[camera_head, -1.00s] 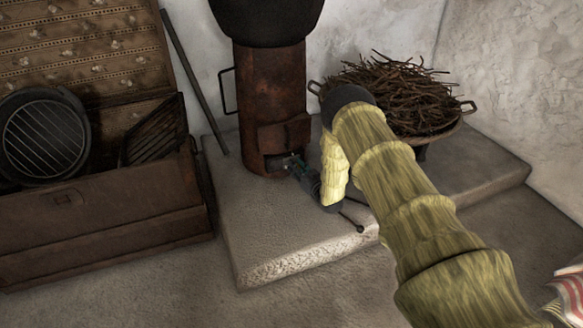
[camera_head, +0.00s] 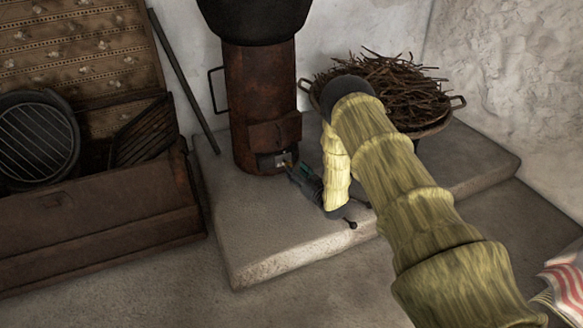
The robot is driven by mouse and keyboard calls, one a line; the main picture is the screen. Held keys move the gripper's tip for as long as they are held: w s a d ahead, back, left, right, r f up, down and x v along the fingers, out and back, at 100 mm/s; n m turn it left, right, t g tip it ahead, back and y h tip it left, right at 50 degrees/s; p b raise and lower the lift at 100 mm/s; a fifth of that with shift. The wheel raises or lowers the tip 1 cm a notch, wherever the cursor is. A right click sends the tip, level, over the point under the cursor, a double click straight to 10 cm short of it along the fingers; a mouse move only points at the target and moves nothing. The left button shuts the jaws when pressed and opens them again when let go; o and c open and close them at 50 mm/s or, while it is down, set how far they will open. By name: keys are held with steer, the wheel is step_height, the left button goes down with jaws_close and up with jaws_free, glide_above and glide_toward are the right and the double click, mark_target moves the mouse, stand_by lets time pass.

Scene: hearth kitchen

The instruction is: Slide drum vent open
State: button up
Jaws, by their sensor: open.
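The drum (camera_head: 262,95) is a rusty upright cylinder on the pale stone slab, with a black pot on top. Its vent (camera_head: 278,160) is a small opening low on the front, with a light metal piece showing in it. A rusty plate (camera_head: 276,131) juts out just above the opening. My gripper (camera_head: 292,170) is open, at the lower right of the vent and very close to it. I cannot tell whether it touches the vent. My sleeved arm hides part of the slab and the drum's right surroundings.
A black pot (camera_head: 255,18) sits on the drum. A basket of twigs (camera_head: 390,85) stands behind my arm. A wooden chest (camera_head: 100,215) holding grates is at left, and a rod (camera_head: 183,80) leans on the wall. The slab's front (camera_head: 270,235) is clear.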

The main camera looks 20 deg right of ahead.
steer(key=v, duration=0.6)
steer(key=shift+s+d, duration=0.2)
steer(key=shift+s, duration=0.15)
